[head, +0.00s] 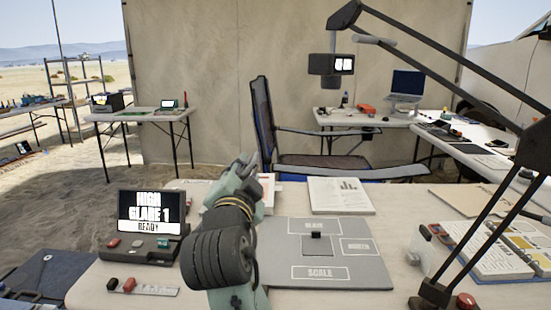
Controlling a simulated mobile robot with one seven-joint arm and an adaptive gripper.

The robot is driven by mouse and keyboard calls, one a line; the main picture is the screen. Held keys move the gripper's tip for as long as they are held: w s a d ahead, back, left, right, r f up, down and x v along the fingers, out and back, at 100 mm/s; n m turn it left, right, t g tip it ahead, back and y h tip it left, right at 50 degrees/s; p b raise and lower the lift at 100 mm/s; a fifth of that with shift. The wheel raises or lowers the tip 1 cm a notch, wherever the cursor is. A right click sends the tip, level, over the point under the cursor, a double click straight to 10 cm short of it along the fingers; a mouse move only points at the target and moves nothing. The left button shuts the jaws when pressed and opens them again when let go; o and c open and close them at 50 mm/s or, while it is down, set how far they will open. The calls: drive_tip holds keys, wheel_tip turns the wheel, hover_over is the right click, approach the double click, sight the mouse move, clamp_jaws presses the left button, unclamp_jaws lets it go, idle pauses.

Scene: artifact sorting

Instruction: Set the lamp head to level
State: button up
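The lamp is a black jointed arm (425,55) rising from a base (437,296) at the lower right. A red button (466,300) sits beside its foot. The lamp head (321,64) is a dark box hanging at the top centre, with a small lit display (343,64) on its right side; the display's text is too small to read. The head looks roughly level from here. My gripper (246,162) is above the near table, left of and well below the lamp head, and apart from it. My arm hides much of it, so its opening is unclear.
On the near table (85,293), a console (150,225) reads "HIGH GLADE 1 READY". A grey mat (350,270) with labelled zones, including "SCALE", holds a small black block (316,236). Papers (340,196) lie behind it. A binder (490,250) lies right; a chair (300,140) stands behind.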

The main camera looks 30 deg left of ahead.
sight(254, 160)
drive_tip(key=shift+m, duration=0.3)
drive_tip(key=x, duration=0.3)
drive_tip(key=p+x, duration=0.1)
drive_tip(key=x, duration=0.3)
drive_tip(key=p+x, duration=0.1)
drive_tip(key=x, duration=0.3)
drive_tip(key=shift+w+d+f, duration=0.25)
drive_tip(key=shift+d, duration=0.15)
clamp_jaws()
